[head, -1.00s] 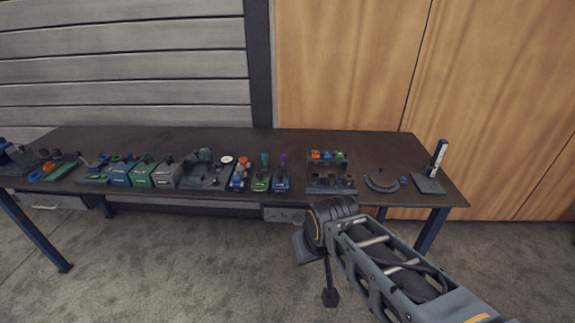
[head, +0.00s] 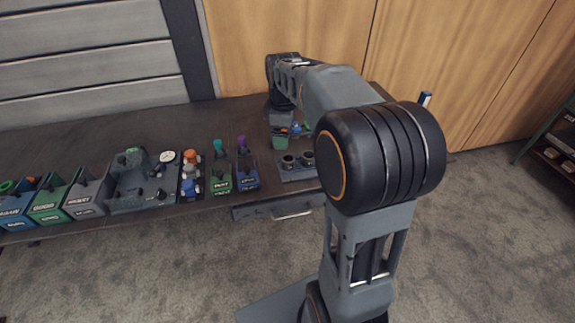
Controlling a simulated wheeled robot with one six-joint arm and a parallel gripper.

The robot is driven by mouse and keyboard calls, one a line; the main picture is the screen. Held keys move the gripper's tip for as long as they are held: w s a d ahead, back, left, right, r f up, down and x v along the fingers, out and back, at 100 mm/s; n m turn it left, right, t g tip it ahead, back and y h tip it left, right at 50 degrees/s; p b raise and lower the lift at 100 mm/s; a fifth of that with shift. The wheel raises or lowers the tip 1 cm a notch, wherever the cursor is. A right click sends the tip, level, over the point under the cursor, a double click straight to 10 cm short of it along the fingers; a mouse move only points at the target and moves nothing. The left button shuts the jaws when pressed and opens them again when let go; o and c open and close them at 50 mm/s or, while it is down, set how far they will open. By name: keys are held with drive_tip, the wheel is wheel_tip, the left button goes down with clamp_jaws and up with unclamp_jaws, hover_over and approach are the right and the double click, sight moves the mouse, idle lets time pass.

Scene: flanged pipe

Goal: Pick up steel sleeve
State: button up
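A rack (head: 292,175) stands near the table's front edge, partly hidden by my arm. Two small dark grey round pieces with pale rims, at least one perhaps the steel sleeve (head: 288,161), sit in its front row. I cannot tell which piece is the sleeve. My gripper (head: 281,128) hangs down over the back part of the rack, behind those round pieces. Its fingers are too small and dark to tell whether they are open or shut, or whether anything is between them.
Left of the rack stand a blue bin (head: 245,176), a green bin (head: 220,180), a column of orange and blue pieces (head: 191,175) and a grey fixture (head: 135,190). A drawer (head: 290,212) hangs below the front edge. My arm hides the table's right part.

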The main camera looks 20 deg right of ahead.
drive_tip(key=w+d+f+n+g, duration=0.1)
drive_tip(key=w+d+f+n, duration=0.3)
drive_tip(key=w, duration=0.1)
drive_tip(key=b, duration=0.1)
hover_over(288, 159)
drive_tip(key=s, duration=0.2)
wheel_tip(288, 159, down, 6)
drive_tip(key=f, duration=0.1)
drive_tip(key=shift+w+a+f, duration=0.1)
drive_tip(key=shift+a+f, duration=0.1)
drive_tip(key=shift+f, duration=1.3)
drive_tip(key=shift+w+a+f, duration=0.1)
drive_tip(key=shift+a+f, duration=0.05)
drive_tip(key=shift+f, duration=1.35)
drive_tip(key=shift+c, duration=0.2)
drive_tip(key=shift+r, duration=0.1)
drive_tip(key=c, duration=1.1)
drive_tip(key=shift+c, duration=0.2)
